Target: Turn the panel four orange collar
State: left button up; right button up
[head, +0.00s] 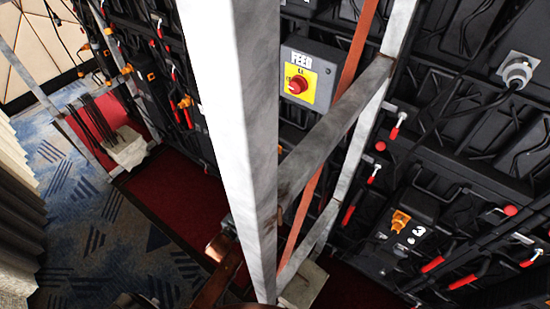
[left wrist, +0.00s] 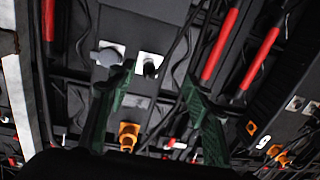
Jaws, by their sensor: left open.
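In the left wrist view, my left gripper (left wrist: 159,80) is open, its two green fingers spread apart with nothing held. An orange collar (left wrist: 128,136) shows between the fingers, nearer the left one, apart from them as far as I can see. No number is readable beside it, so I cannot tell if it is panel four's. Another orange collar (left wrist: 285,158) sits at right beside an upside-down-looking digit. In the head view, an orange collar (head: 400,220) is on a black box marked 3. No 4 is readable. My right gripper is not in view.
A pale upright post (head: 245,130) and a slanting grey brace (head: 335,125) block much of the head view. A yellow FEED switch with a red knob (head: 297,84) is behind them. Red-handled levers (left wrist: 220,45) and dark cables surround the gripper. Patterned carpet (head: 100,225) lies open at left.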

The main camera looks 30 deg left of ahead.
pick_arm(q)
jog(key=w+d+r+m+t+h+b, duration=0.1)
jog(key=w+r+t+h+b, duration=0.2)
jog(key=r, duration=1.4)
jog(key=shift+t+y, duration=0.4)
jog(key=shift+t, duration=0.4)
jog(key=x, duration=0.6)
jog(key=shift+w+d+b, duration=0.1)
jog(key=shift+w+b, duration=0.2)
jog(key=shift+b, duration=0.05)
jog(key=shift+w+r, duration=0.25)
jog(key=shift+w, duration=0.15)
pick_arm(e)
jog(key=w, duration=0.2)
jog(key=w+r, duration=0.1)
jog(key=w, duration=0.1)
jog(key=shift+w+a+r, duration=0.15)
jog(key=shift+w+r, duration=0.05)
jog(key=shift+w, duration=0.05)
pick_arm(q)
jog(key=c, duration=1.1)
